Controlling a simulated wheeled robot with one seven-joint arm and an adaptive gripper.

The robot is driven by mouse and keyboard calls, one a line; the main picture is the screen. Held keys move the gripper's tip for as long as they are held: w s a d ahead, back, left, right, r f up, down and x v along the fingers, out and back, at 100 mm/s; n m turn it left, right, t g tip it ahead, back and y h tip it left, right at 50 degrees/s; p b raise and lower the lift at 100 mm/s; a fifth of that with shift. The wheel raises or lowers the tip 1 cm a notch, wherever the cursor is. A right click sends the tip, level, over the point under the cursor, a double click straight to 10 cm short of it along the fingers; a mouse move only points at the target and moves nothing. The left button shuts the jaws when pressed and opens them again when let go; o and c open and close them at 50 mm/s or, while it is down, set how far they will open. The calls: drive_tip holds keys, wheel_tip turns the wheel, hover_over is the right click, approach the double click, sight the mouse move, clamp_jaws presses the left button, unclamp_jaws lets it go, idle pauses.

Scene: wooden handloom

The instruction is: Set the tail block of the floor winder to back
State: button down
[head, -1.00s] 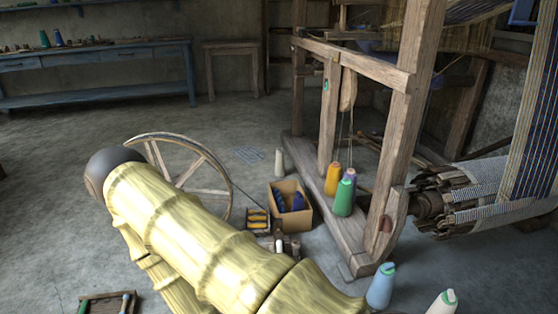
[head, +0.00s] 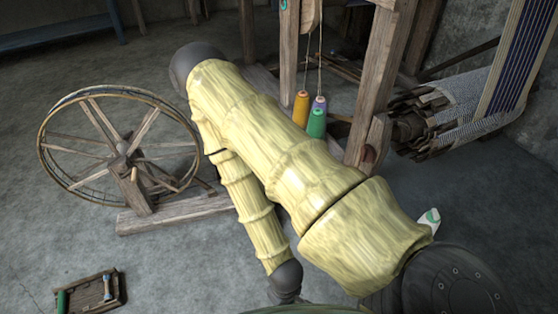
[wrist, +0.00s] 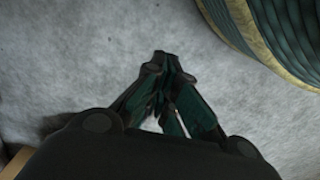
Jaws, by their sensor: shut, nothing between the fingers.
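The floor winder's large spoked wheel (head: 118,150) stands at the left in the head view, held by a wooden post on a low plank base (head: 175,214). The base runs right and passes behind my arm. I cannot make out the tail block; that end of the winder is hidden by my arm. My gripper (wrist: 163,64) shows in the wrist view, its dark green fingers drawn together and empty, above grey floor. It is not visible in the head view, so its distance from the winder cannot be told.
A small wooden tray (head: 92,292) lies on the floor at lower left. An orange cone (head: 301,108) and a green cone (head: 317,122) stand by the loom post (head: 381,90). A dark ribbed object with a yellow edge (wrist: 262,40) fills the wrist view's upper right. Floor left of the wheel is clear.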

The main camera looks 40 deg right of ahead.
drive_tip(key=shift+w, duration=0.1)
drive_tip(key=w+d+r+m+t+b, duration=0.1)
drive_tip(key=w+d, duration=0.4)
drive_tip(key=w, duration=0.7)
drive_tip(key=w+d+r+m+t+b, duration=0.15)
drive_tip(key=w+d, duration=0.35)
drive_tip(key=w, duration=0.7)
drive_tip(key=w+d+r+m, duration=0.1)
drive_tip(key=w+d+r, duration=0.3)
drive_tip(key=w, duration=0.3)
drive_tip(key=w+d+r+m+t+h, duration=0.1)
drive_tip(key=w+d+r, duration=0.4)
drive_tip(key=w+d, duration=0.1)
drive_tip(key=shift+w+d+r+h, duration=0.3)
drive_tip(key=shift+w+d, duration=0.05)
drive_tip(key=shift+w, duration=0.4)
